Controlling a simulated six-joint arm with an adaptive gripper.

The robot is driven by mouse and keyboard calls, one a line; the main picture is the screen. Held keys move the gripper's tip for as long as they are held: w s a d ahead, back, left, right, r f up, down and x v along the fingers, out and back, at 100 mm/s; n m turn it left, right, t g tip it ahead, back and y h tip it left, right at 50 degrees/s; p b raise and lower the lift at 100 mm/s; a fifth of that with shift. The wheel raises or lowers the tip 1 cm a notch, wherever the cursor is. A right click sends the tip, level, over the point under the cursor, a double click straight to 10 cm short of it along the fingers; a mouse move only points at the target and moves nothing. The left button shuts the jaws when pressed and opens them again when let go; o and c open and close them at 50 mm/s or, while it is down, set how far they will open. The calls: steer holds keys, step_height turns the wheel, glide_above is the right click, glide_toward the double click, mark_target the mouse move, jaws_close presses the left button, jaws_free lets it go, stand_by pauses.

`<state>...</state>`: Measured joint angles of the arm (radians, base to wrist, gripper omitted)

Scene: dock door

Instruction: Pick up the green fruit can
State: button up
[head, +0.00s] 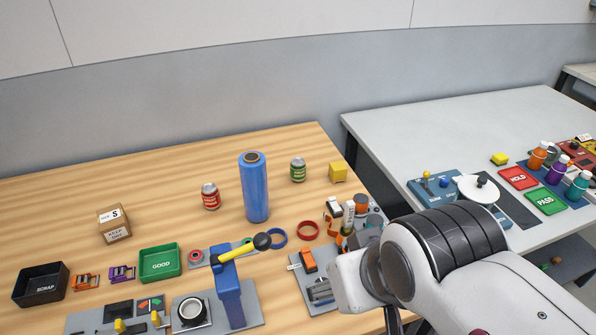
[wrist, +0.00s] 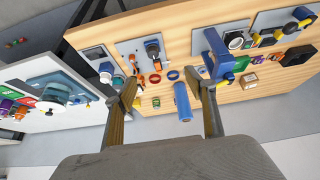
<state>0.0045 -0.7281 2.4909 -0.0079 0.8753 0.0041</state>
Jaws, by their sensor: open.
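The green fruit can (head: 298,169) stands upright on the wooden table, right of a tall blue roll and left of a yellow block. In the wrist view the green can (wrist: 155,102) is small and far off, between my fingers and nearer the left one. My gripper (wrist: 168,88) is open with nothing between its fingers close by. In the head view my arm comes in from the lower right, and the gripper is mostly cut off at the bottom edge. A red can (head: 211,196) stands left of the blue roll.
The blue roll (head: 254,187) stands tall beside the green can. The yellow block (head: 338,173) is close on its right. A blue stand with a yellow-handled tool (head: 230,290), a red ring (head: 308,230) and a green GOOD tray (head: 160,262) are nearer. Bare wood lies behind the can.

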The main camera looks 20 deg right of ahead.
steer(key=w+d+r+t+h, duration=0.1)
steer(key=w+d, duration=0.2)
steer(key=w, duration=0.6)
steer(key=w+d+t, duration=0.1)
steer(key=w+d, duration=0.1)
steer(key=w, duration=0.7)
steer(key=t, duration=0.4)
glide_above(303, 168)
steer(key=s, duration=1.2)
step_height(303, 168, down, 9)
steer(key=w+f, duration=0.2)
steer(key=f, duration=0.1)
steer(key=w+f+t+y, duration=0.1)
steer(key=w+f, duration=0.1)
steer(key=f, duration=0.1)
steer(key=w+f+n+y, duration=0.1)
steer(key=w+f, duration=0.1)
steer(key=f, duration=0.1)
steer(key=shift+w+d+f, duration=0.2)
steer(key=shift+w+d, duration=0.05)
steer(key=shift+w, duration=0.15)
steer(key=shift+w+f+t+y, duration=0.2)
steer(key=shift+f+t+y, duration=0.1)
steer(key=shift+f, duration=0.3)
steer(key=shift+w, duration=0.15)
steer(key=shift+x, duration=1.2)
steer(key=shift+a+f, duration=0.1)
